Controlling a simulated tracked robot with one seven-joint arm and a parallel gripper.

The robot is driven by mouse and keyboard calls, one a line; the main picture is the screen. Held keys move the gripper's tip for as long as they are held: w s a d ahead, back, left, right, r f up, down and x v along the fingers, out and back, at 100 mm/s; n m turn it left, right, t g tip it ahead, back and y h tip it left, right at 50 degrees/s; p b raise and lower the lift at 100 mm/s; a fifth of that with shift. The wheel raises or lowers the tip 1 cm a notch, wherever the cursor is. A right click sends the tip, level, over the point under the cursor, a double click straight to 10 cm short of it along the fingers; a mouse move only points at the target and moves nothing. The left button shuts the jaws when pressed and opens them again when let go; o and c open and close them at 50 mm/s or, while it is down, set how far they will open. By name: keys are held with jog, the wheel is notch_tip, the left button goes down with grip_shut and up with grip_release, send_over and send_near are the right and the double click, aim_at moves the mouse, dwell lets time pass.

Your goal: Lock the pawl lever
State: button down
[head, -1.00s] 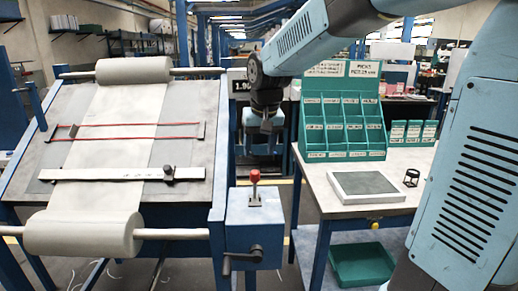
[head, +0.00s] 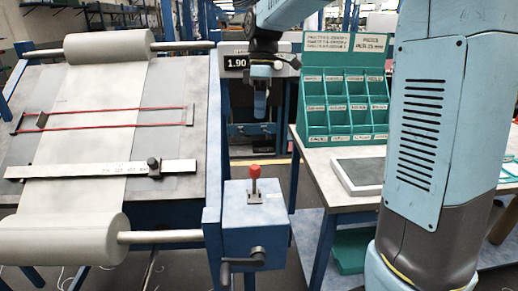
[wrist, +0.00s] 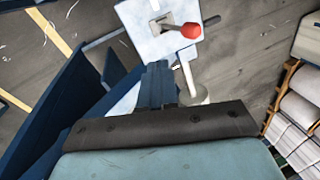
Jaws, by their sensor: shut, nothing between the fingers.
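The pawl lever (head: 254,180) is a thin metal stem with a red knob, standing up from a slotted plate on top of a blue box (head: 240,220). In the wrist view its red knob (wrist: 191,30) shows at the top, over a pale plate (wrist: 150,38). My gripper (head: 260,108) is shut and empty, pointing down above and behind the lever in the head view, apart from it. In the wrist view its blue fingers (wrist: 157,75) lie below the plate in the picture, with the knob up and to the right.
A crank handle (head: 243,260) sticks out of the box front. The loom table (head: 190,85) with cloth rolls is at left. A worktable (head: 312,172) with a green bin rack (head: 345,90) stands at right. A display (head: 237,63) reads 1.90.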

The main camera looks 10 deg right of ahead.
send_over(254, 180)
jog(key=w+d, duration=0.1)
jog(key=w, duration=0.2)
jog(key=shift+w+d+f+x, duration=0.4)
jog(key=shift+w+x, duration=0.75)
jog(key=shift+x, duration=4)
jog(key=shift+r+n, duration=0.1)
jog(key=shift+n, duration=0.3)
jog(key=shift+d, duration=0.15)
